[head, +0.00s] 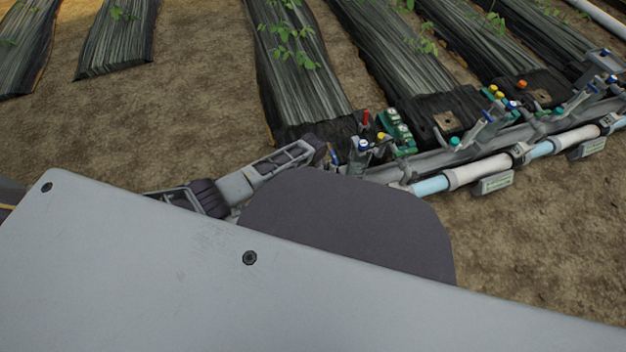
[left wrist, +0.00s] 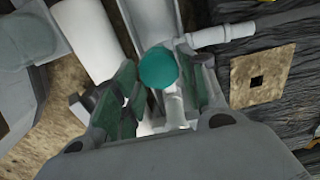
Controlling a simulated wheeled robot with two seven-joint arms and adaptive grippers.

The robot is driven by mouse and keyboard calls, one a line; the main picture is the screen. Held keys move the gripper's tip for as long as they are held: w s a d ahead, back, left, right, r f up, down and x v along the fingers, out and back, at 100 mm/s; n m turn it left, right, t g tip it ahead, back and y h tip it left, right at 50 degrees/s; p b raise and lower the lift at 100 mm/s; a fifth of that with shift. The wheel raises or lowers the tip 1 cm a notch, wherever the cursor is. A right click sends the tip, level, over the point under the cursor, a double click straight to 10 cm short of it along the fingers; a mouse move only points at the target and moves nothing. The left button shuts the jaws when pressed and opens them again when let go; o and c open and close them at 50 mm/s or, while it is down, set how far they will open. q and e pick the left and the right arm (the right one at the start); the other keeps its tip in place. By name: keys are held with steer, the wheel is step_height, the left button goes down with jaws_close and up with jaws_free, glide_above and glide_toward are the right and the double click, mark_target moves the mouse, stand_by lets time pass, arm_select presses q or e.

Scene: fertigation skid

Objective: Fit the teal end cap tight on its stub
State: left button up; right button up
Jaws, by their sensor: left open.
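The teal end cap (left wrist: 158,68) shows as a round disc in the left wrist view, near the tips of my left gripper (left wrist: 157,60). The gripper is open, with its green-lined fingers on either side of the cap. I see no clear grip on it. A pale tubular piece (left wrist: 173,108) shows just below the cap between the fingers; the cap hides the join, so I cannot tell how it is seated. In the head view my left arm reaches toward the pipework, but its fingertips are not clear. My right gripper is not in view.
A grey rail (head: 475,138) carries several coloured knobs, with a white and light-blue pipe (head: 465,173) beside it. A square plate with a hole (left wrist: 262,75) lies right of the cap. Film-covered plant beds (head: 300,75) run behind. My own grey body part blocks the head view's foreground.

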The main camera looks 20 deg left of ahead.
arm_select(q)
steer(key=shift+f, duration=0.35)
stand_by(0.5)
steer(key=c, duration=0.4)
steer(key=shift+f+m, duration=0.1)
steer(key=shift+m, duration=1.6)
steer(key=shift+o, duration=0.8)
steer(key=shift+s, duration=0.1)
steer(key=c, duration=0.5)
